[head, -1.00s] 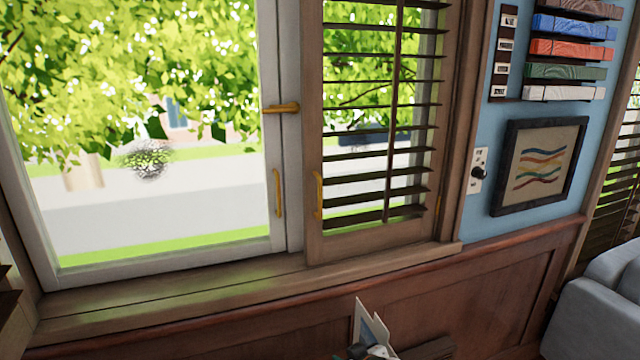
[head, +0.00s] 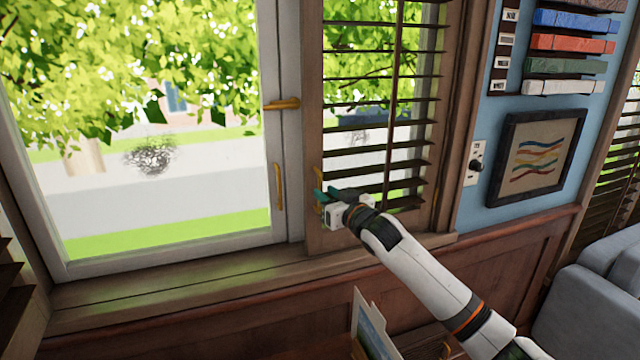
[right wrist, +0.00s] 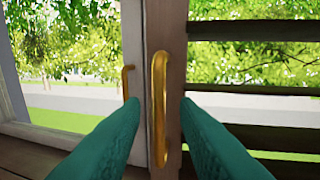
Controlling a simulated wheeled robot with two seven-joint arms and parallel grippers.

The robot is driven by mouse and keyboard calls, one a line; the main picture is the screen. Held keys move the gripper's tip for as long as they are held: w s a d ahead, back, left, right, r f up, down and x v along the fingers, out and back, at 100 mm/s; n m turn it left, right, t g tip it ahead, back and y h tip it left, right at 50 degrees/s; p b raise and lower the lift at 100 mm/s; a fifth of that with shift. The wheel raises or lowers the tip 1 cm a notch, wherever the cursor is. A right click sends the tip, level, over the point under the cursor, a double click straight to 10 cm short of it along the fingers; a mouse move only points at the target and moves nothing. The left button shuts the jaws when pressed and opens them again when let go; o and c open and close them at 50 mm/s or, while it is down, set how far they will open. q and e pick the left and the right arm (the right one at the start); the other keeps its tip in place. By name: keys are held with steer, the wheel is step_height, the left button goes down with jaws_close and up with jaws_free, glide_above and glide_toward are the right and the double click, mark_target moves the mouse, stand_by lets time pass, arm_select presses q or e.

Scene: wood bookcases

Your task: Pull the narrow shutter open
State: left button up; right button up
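The narrow shutter (head: 314,90) is a wood frame with dark slats, standing in front of the right part of the window. Its brass handle (head: 318,176) is upright on its left stile. In the right wrist view the handle (right wrist: 159,108) stands between the two teal fingertips of my right gripper (right wrist: 160,105), with a gap on each side. In the head view my right gripper (head: 320,194) is at the handle and hides its lower part. The gripper is open. My left gripper is not in view.
The white window frame (head: 293,150) left of the shutter has its own brass handle (head: 280,187) and latch (head: 283,104). A wooden sill (head: 170,280) runs below. A framed picture (head: 540,165) and switch plate (head: 476,163) are on the wall at right. A grey sofa (head: 598,310) is lower right.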

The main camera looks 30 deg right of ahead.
mark_target(321, 190)
steer(key=shift+w+p, duration=0.35)
steer(key=shift+w, duration=1.5)
steer(key=shift+c, duration=0.3)
jaws_close()
